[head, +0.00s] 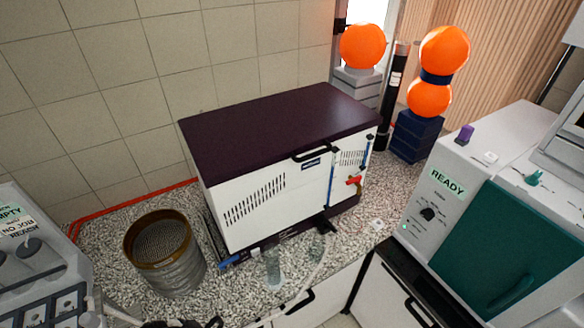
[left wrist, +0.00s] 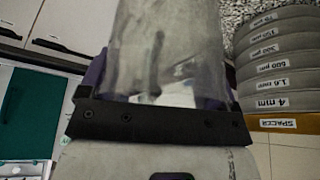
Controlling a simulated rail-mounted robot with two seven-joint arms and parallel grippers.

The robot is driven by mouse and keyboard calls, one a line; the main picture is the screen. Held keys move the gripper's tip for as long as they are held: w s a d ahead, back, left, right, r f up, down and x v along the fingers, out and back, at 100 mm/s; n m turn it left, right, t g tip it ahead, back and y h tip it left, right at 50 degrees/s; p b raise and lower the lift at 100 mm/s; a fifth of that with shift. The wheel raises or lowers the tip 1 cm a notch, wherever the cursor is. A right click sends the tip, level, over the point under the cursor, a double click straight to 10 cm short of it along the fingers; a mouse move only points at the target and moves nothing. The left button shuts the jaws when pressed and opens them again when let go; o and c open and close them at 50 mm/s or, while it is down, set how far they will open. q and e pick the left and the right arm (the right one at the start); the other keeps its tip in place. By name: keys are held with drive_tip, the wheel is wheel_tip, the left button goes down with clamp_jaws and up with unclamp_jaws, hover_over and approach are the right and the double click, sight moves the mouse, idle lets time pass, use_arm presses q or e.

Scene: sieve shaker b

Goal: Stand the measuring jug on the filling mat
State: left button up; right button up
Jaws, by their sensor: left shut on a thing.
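My left gripper (left wrist: 158,98) fills the lower part of the left wrist view, with dark purple finger parts on either side. It is shut on a translucent grey vessel (left wrist: 165,45), which looks like the measuring jug. The vessel's upper part runs out of the picture, so its whole shape and tilt cannot be told. In the head view only dark bits at the bottom edge may belong to my left gripper, and the held jug cannot be made out. I cannot make out the filling mat in either view. My right gripper is not in view.
A sieve stack (head: 172,262) stands on the speckled counter (head: 110,222), left of a white cabinet with a dark lid (head: 270,115). A clear bottle (head: 272,266) and a small glass (head: 317,248) stand before the cabinet. A teal-door machine (head: 520,245) is at right.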

use_arm(q)
drive_tip(key=w+d+r+p, duration=0.2)
drive_tip(key=w+r+p, duration=0.1)
drive_tip(key=r, duration=0.9)
drive_tip(key=w+d+r+p, duration=0.3)
drive_tip(key=r, duration=0.9)
drive_tip(key=shift+w, duration=0.35)
drive_tip(key=shift+a+r, duration=0.1)
